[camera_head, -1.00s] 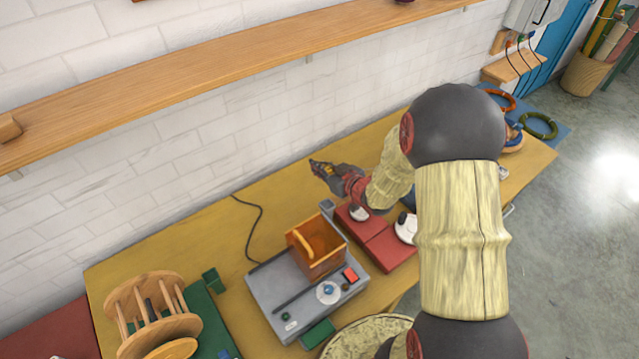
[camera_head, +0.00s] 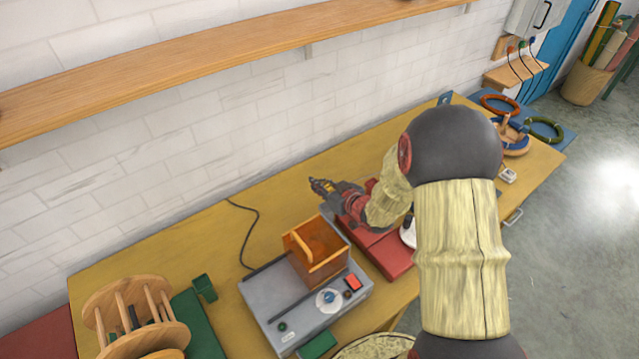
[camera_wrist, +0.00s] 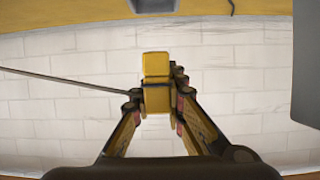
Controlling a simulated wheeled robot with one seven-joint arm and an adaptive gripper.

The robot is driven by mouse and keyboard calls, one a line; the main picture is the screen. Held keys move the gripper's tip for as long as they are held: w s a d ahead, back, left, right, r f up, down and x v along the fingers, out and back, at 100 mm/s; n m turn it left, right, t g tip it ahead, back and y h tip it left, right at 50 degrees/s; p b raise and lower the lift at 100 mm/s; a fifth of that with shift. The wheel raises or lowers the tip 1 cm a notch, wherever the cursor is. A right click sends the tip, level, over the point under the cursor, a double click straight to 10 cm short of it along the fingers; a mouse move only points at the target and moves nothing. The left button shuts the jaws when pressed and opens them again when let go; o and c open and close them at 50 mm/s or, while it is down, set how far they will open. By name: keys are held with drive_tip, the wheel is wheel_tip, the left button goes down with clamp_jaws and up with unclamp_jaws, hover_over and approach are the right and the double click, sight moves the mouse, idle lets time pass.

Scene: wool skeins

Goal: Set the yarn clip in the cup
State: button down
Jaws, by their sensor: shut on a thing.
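My gripper (camera_head: 322,187) is at the wall side of the yellow bench, above and behind an orange see-through open box in the head view. In the wrist view my gripper (camera_wrist: 157,100) is shut on a small yellow block-like piece, which I take as the yarn clip (camera_wrist: 156,66). It sticks out past the fingertips. In the head view the clip is too small to make out clearly.
A red flat block (camera_head: 388,257) lies right of the machine, below my arm. A wooden spool frame (camera_head: 130,310) stands at the left. A black cable (camera_head: 252,235) runs behind the machine. A wooden shelf (camera_head: 200,70) crosses the wall above. Coloured rings (camera_head: 545,128) lie far right.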

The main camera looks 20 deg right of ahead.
drive_tip(key=shift+f+b, duration=1.7)
drive_tip(key=shift+f, duration=0.75)
drive_tip(key=c, duration=1.7)
unclamp_jaws()
